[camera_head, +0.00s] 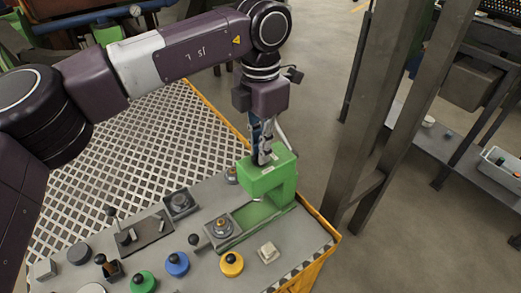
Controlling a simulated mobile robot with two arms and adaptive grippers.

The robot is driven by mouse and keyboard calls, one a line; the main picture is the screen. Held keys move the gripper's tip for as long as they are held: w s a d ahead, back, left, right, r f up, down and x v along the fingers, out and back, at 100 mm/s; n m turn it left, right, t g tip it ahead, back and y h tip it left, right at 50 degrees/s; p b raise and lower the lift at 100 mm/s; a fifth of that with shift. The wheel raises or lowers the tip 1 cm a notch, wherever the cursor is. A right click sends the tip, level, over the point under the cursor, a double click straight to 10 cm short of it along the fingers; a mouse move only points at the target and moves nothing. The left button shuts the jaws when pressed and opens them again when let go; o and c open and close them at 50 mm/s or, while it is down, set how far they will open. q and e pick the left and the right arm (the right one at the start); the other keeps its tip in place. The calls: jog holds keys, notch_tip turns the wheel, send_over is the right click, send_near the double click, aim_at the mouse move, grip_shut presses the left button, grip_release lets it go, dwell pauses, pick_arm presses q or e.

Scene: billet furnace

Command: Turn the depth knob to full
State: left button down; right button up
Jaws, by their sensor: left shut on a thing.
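A green C-shaped block (268,181) stands at the right end of the grey control panel (205,205). My left gripper (262,160) points down at the top of this block. Its fingers are closed together on a small part there, which I take to be the depth knob. The fingers hide most of that part, so I cannot see any mark or how far it is turned. My right gripper is not in view.
A steel post (385,110) stands right of the panel.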

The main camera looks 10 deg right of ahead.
pick_arm(q)
jog(key=shift+w+r, duration=0.1)
dwell(0.3)
jog(key=c, duration=2)
grip_release()
notch_tip(320, 180, up, 12)
jog(key=shift+f, duration=0.1)
